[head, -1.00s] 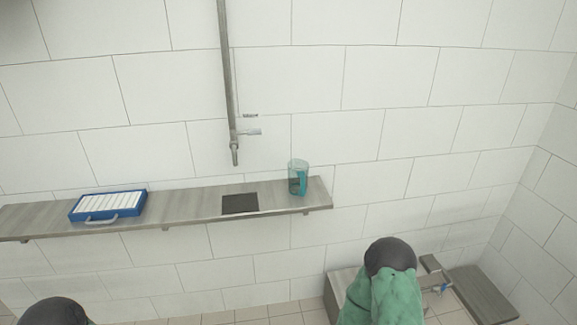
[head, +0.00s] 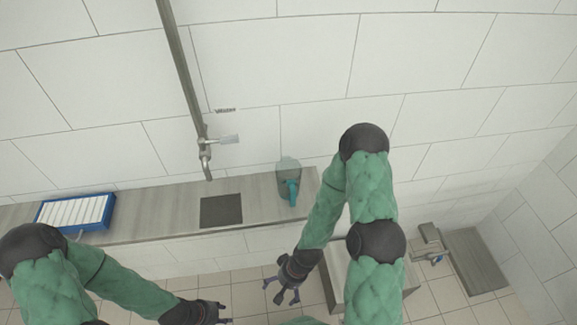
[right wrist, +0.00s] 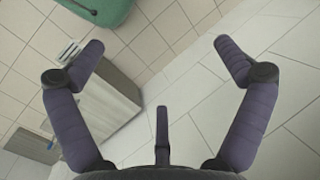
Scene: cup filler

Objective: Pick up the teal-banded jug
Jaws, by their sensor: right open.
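The teal-banded jug (head: 289,182) stands upright near the right end of the wall shelf in the head view. It is clear, with a teal handle facing me. My right gripper (head: 279,291) hangs below and in front of the shelf, well apart from the jug. It is open and empty, and its spread fingers also show in the right wrist view (right wrist: 158,44). The jug is not in the right wrist view. My left gripper (head: 226,312) is low at the bottom of the head view, in front of the shelf; its fingers are too small to judge.
The shelf (head: 150,227) runs along the tiled wall. On it are a dark square pad (head: 221,210) and a blue tray with white slats (head: 75,212) at left. A pipe with a tap (head: 206,150) comes down above the pad. A grey bench (head: 478,262) stands at lower right.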

